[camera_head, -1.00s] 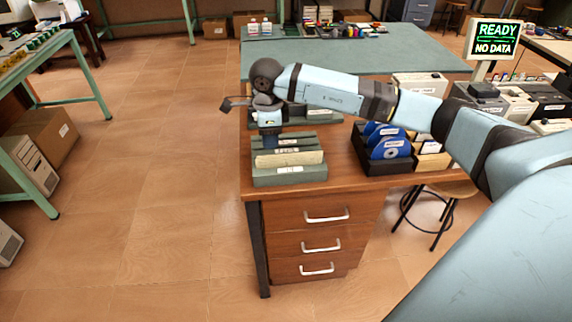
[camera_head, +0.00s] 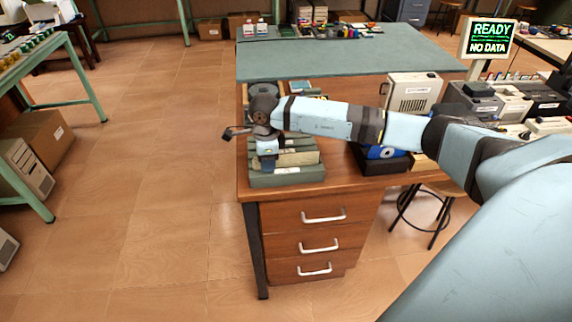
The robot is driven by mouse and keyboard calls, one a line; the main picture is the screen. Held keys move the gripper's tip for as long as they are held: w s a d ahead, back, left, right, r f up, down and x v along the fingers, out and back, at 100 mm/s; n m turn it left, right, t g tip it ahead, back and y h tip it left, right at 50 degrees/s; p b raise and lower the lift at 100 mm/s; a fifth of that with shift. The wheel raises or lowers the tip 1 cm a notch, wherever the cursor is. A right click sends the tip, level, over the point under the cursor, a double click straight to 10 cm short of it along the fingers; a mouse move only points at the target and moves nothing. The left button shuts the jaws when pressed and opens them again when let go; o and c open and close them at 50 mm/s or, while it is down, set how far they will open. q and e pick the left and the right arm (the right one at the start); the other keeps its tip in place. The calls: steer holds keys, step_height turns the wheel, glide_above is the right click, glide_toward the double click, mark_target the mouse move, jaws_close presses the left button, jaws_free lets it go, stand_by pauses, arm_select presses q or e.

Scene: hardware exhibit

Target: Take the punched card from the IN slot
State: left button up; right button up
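A grey-green slotted rack (camera_head: 288,178) stands on the near left corner of the wooden desk. A cream card (camera_head: 303,158) stands upright in its middle part, with its left end hidden behind my gripper. The rack's labels are too small to read, so I cannot tell which slot is IN. My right gripper (camera_head: 268,164) points down at the left part of the rack, over or in front of the card. I cannot tell whether its fingers touch the card or are open. My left gripper is not in view.
A black holder with blue discs (camera_head: 386,153) stands right of the rack, partly behind my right arm. A beige box (camera_head: 412,92) stands behind the arm. A sign (camera_head: 488,38) reads "READY NO DATA".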

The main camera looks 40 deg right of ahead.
steer(key=shift+f, duration=0.25)
stand_by(0.5)
jaws_close()
